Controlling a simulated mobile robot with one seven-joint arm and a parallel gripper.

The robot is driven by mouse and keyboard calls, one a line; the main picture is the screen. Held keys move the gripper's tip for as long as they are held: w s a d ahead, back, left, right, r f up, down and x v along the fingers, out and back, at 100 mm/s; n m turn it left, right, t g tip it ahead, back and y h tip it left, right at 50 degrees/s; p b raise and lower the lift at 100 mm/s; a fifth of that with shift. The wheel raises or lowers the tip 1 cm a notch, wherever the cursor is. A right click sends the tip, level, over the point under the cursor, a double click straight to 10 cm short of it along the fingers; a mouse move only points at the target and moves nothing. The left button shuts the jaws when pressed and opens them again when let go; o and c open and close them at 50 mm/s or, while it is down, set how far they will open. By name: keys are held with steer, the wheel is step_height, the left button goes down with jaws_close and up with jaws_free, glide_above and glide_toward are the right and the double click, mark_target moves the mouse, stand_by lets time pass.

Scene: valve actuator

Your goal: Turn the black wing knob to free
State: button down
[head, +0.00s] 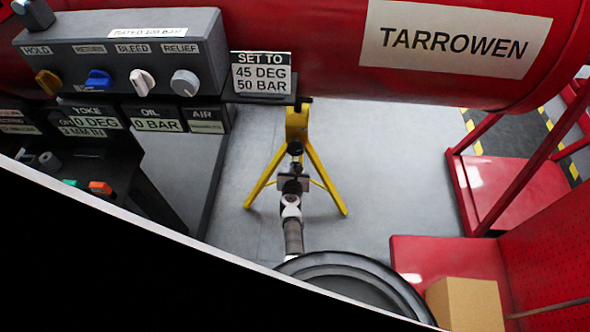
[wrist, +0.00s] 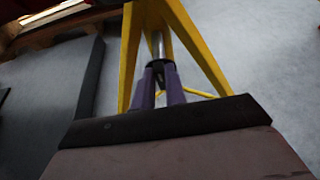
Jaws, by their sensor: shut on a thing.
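The black wing knob (wrist: 160,66) is on the metal post of the yellow stand (wrist: 128,60) in the wrist view. The purple fingers of my gripper (wrist: 163,75) are closed around it, one on each side, and partly hide it. Its wings and their angle cannot be made out. In the head view, my gripper (head: 296,167) reaches to the middle of the yellow tripod stand (head: 259,190), under the red cylinder. The small black knob (head: 295,147) shows at its tip there.
The large red TARROWEN cylinder (head: 345,60) lies across the top. A grey control box (head: 100,62) with several knobs and a SET TO sign (head: 262,73) are at upper left. Red frames (head: 500,190) and a cardboard box (head: 465,305) are at right. The floor around the stand is clear.

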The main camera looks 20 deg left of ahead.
steer(key=shift+s+a+f+n+t+h+b, duration=0.1)
steer(key=shift+a+f+n+t+h+b, duration=0.15)
steer(key=shift+n+t+h+b, duration=0.8)
steer(key=shift+s+a+f+n+g+h+b, duration=0.1)
steer(key=shift+a+f+n+h+b, duration=0.3)
steer(key=shift+n, duration=1.4)
steer(key=shift+s+a+n+t+h+b, duration=0.15)
steer(key=shift+n+t+h+b, duration=0.4)
steer(key=shift+n+h+b, duration=0.65)
steer(key=shift+n+p, duration=0.3)
steer(key=shift+n, duration=0.15)
steer(key=shift+w, duration=0.1)
steer(key=c, duration=1.4)
jaws_free()
steer(key=shift+c, duration=0.2)
steer(key=shift+r, duration=0.1)
